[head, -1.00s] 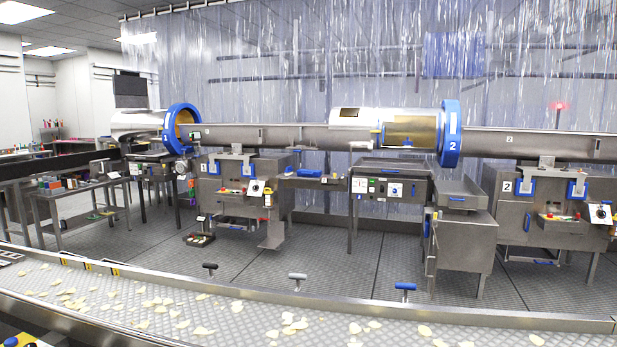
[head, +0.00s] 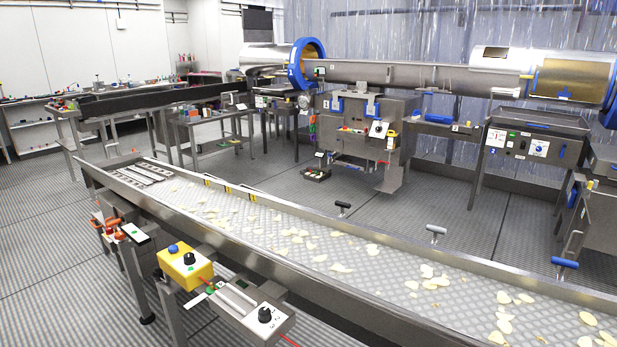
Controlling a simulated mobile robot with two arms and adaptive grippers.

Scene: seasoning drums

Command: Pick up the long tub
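I cannot make out for certain which thing is the long tub. A long dark trough-like body (head: 150,97) lies level at the back left, close to the first blue-ringed drum (head: 308,62). A small dark tray (head: 317,174) with items in it is low by the floor below the machine marked 1. Neither of my grippers is in view.
A long metal conveyor (head: 325,262) with scattered chips crosses the foreground. A yellow control box (head: 186,266) and a grey control unit (head: 240,308) sit on its near side. A metal side table (head: 213,124) stands at the back left. Open floor (head: 50,235) lies at the left.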

